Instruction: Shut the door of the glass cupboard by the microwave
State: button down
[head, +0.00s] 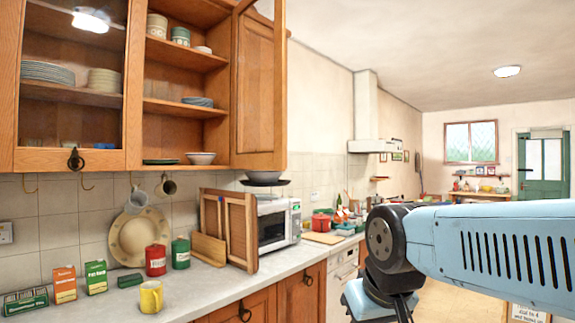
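The wooden wall cupboard (186,98) hangs at the upper left, above the counter. Its left glass door (72,158) is shut, with stacked plates behind the pane. Its right door (279,95) stands open, swung out toward me on the right side, leaving the shelves bare to view. I cannot tell for sure how much of this door is glass. The white microwave (292,224) stands on the counter below and right of the open door. My blue arm with a black joint reaches in from the right edge, well apart from the door. My gripper is not in view.
A yellow mug (151,297), red tin (156,260), green tin (180,253) and boxes stand on the counter (215,278). Open floor lies right.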

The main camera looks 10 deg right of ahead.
aim_at(276, 159)
jog(key=z, duration=0.1)
jog(key=i, duration=1)
jog(key=u, duration=0.05)
